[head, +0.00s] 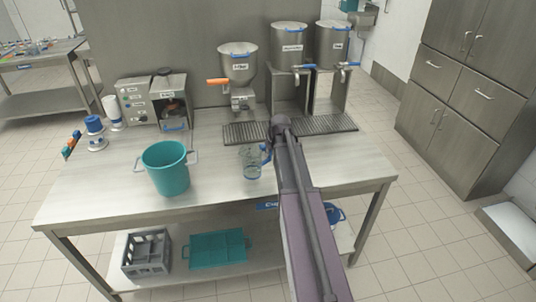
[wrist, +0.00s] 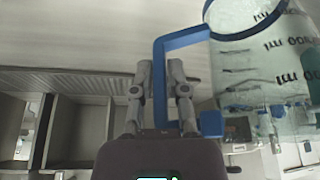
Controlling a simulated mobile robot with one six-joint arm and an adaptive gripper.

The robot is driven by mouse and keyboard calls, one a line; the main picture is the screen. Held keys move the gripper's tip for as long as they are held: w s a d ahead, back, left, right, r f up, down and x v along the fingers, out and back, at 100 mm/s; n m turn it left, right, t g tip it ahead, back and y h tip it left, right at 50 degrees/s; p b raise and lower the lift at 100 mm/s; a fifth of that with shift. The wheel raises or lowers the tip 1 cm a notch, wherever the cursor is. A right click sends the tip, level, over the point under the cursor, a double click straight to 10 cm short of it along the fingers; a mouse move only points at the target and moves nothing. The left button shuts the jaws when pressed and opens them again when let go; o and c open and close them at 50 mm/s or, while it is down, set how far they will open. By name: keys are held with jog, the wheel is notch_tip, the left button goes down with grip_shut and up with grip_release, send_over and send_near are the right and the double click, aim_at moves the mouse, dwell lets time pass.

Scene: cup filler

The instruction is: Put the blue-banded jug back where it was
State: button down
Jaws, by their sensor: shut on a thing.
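The blue-banded jug (head: 250,162) is clear, with a blue handle and a blue band at its base, and looks upright over the front middle of the steel table (head: 215,192). I cannot tell whether its base touches the top. In the wrist view the jug (wrist: 262,62) fills the upper right, with dark markings on its wall. My gripper (wrist: 162,72) is shut on its blue handle, one finger on each side of the bar. In the head view my arm hides most of the gripper. The jug looks empty.
A teal bucket (head: 166,169) stands left of the jug. Behind are a drip grate (head: 247,133), a hopper (head: 238,60) with an orange handle and two steel urns (head: 289,45). Blue-and-white containers (head: 95,133) stand at the left. Bare tabletop lies between bucket and jug.

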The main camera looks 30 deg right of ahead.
jog(key=shift+w+d+f, duration=0.1)
jog(key=shift+w+d, duration=0.25)
jog(key=shift+w, duration=0.55)
jog(key=shift+w+d+f, duration=0.1)
jog(key=shift+w+d, duration=0.2)
jog(key=shift+w, duration=0.55)
jog(key=shift+d+b+x, duration=0.2)
jog(key=shift+b+x, duration=1.7)
jog(key=shift+b, duration=0.05)
jog(key=shift+s+f, duration=0.15)
jog(key=shift+f, duration=0.1)
jog(key=c, duration=0.6)
grip_release()
jog(key=shift+r, duration=0.1)
jog(key=shift+c, duration=0.2)
jog(key=shift+r, duration=0.15)
